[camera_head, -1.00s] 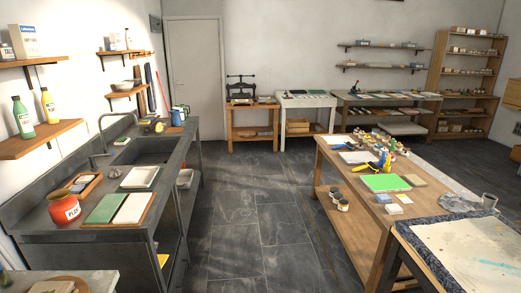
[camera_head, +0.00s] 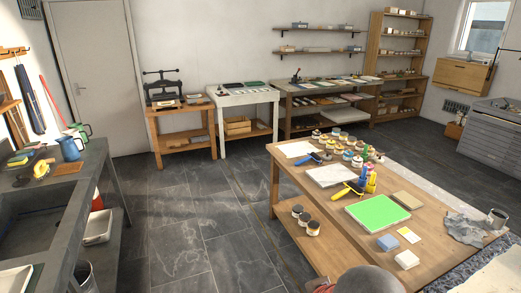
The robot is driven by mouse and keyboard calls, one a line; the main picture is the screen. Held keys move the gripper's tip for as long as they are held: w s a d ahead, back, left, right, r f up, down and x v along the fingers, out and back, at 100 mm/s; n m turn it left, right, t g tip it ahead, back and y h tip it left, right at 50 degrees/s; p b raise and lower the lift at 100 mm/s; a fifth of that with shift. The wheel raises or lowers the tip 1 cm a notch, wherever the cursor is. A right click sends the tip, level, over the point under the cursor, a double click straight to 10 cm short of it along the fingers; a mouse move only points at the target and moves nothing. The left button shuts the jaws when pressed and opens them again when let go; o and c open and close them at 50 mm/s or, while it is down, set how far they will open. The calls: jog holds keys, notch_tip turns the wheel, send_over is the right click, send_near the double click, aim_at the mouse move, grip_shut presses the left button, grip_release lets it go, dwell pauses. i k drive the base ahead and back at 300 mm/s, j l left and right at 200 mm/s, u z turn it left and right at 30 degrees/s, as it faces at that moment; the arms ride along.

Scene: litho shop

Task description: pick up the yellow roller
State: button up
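The yellow roller (camera_head: 344,194) lies on the wooden worktable (camera_head: 283,178), in the right half of the view. It lies between a white sheet (camera_head: 331,175) and a bright green sheet (camera_head: 377,213). Upright bottles (camera_head: 370,181), yellow and blue, stand close at its right end and may hide part of it. A blue roller (camera_head: 308,158) lies farther back on the same table. My gripper is not in view. A rounded grey part at the bottom edge seems to be part of my own arm.
Several ink jars (camera_head: 346,150) stand toward the table's back. Blue and white blocks (camera_head: 388,243), a grey rag (camera_head: 464,229) and a mug (camera_head: 497,218) sit nearer. A sink counter (camera_head: 88,172) is at left. Tiled floor (camera_head: 200,235) between counter and table is clear.

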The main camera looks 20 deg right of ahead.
aim_at(339, 194)
jog(key=i+z, duration=0.15)
jog(key=i, duration=0.35)
jog(key=i+j+z, duration=0.15)
jog(key=i, duration=0.35)
jog(key=i+z, duration=0.2)
jog(key=i, duration=0.3)
jog(key=i+l+z, duration=0.1)
jog(key=i+z, duration=0.45)
jog(key=z, duration=0.2)
jog(key=i+z, duration=0.35)
jog(key=i+l+z, duration=0.1)
jog(key=i, duration=0.15)
